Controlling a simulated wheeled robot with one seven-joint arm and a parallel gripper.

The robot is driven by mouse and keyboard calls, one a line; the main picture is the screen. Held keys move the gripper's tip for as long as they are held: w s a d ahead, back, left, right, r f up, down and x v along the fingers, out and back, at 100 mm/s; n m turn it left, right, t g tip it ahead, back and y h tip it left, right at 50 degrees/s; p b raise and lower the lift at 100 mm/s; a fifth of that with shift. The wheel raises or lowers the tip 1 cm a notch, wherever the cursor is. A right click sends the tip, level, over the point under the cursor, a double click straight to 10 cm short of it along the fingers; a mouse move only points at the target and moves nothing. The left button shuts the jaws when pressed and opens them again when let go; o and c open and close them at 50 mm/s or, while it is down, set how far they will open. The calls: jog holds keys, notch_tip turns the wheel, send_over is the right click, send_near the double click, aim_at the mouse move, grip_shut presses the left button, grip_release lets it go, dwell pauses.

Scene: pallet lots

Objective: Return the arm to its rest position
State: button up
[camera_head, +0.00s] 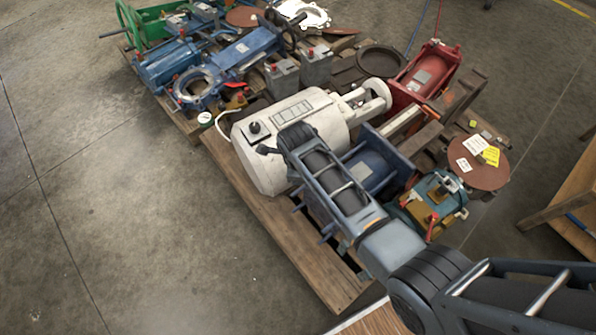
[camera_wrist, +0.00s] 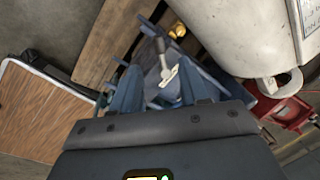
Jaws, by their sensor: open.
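My arm (camera_head: 395,245) reaches from the lower right of the head view over the near part of the loaded pallet. In the head view I cannot clearly make out its fingers. In the wrist view my gripper (camera_wrist: 158,78) is open, with its two fingers apart. Nothing is visibly held. Beyond the fingers are a blue part and a pale handle-like piece (camera_wrist: 168,72); I cannot tell how far off they are.
A white machine (camera_head: 310,112) lies beside my forearm and also fills the upper right of the wrist view (camera_wrist: 228,30). A blue housing (camera_head: 375,165), a red housing (camera_head: 428,72) and rusty discs crowd the wooden pallet (camera_head: 265,215). The floor (camera_head: 130,220) at left is clear.

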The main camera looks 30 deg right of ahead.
dwell(0.5)
jog(key=s+d+r+n+t+p, duration=0.15)
jog(key=s+n, duration=0.25)
jog(key=s, duration=0.4)
jog(key=s+d+r+n+t+b, duration=0.1)
jog(key=s+d+r+n+t, duration=0.15)
jog(key=s+n, duration=0.35)
jog(key=s+d+r+n+t+p, duration=0.1)
jog(key=s+r+n+t, duration=0.15)
jog(key=s, duration=0.65)
jog(key=s+a+r+n+t, duration=0.1)
jog(key=s+r+n+t, duration=0.2)
jog(key=r, duration=1.2)
jog(key=s+a+r+n+t+y+p, duration=0.1)
jog(key=s+a+r+n+t, duration=0.1)
jog(key=s+r+n, duration=0.6)
jog(key=s+r+t, duration=0.1)
jog(key=s+r, duration=0.2)
jog(key=r, duration=0.4)
jog(key=shift+r+t, duration=0.2)
jog(key=shift+t, duration=0.15)
jog(key=shift+s+n, duration=0.1)
jog(key=shift+n, duration=0.15)
